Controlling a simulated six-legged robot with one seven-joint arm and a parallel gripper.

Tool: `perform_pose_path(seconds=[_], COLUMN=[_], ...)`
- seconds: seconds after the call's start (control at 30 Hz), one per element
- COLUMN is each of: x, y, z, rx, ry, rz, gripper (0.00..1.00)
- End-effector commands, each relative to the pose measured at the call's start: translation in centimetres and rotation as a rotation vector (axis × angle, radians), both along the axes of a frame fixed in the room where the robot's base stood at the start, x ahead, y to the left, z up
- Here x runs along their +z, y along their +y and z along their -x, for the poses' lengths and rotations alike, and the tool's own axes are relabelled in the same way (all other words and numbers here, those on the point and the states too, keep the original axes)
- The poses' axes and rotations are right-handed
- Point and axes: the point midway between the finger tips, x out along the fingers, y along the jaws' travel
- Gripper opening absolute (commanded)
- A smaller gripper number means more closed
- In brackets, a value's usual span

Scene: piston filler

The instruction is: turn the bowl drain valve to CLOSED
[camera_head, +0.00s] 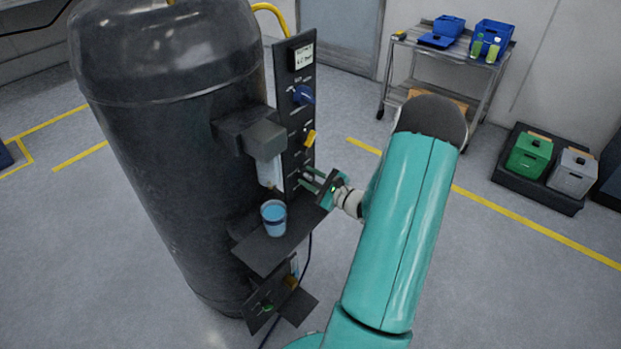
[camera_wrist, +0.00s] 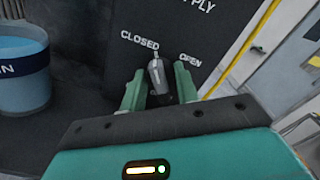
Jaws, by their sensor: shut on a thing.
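My gripper (camera_head: 311,181) is at the lower part of the dark control panel (camera_head: 291,125) on the filler's right side. In the wrist view, its two green fingers (camera_wrist: 158,88) stand on either side of a small grey lever (camera_wrist: 157,73) and are shut on it. The lever points up and slightly left, between the printed words CLOSED at left and OPEN at right, with its tip near CLOSED. A label above is cut off and ends in "PLY". No drain label is readable, so I cannot tell which control is the bowl drain valve.
A blue cup (camera_head: 273,218) stands on the shelf (camera_head: 262,250) left of my gripper. Blue (camera_head: 302,94) and yellow (camera_head: 309,138) knobs sit higher on the panel. A lower box has a green knob (camera_head: 268,308).

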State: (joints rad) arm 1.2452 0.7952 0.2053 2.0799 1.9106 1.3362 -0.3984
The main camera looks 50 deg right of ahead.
Motion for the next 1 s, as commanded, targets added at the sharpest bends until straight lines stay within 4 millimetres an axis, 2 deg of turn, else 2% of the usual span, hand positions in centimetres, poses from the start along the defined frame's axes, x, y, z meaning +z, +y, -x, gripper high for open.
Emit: perform_pose_path(seconds=[0.4,0.9,0.93,1.0], x=[-0.04,-0.04,-0.04,-0.04], y=[0.02,0.0,0.0,0.0], z=[-0.02,-0.01,-0.01,-0.01], rx=[0.001,-0.001,-0.001,-0.001], ry=[-0.015,-0.016,-0.016,-0.016], rz=[0.177,0.194,0.194,0.194], gripper=[0.08,0.08,0.37,0.5])
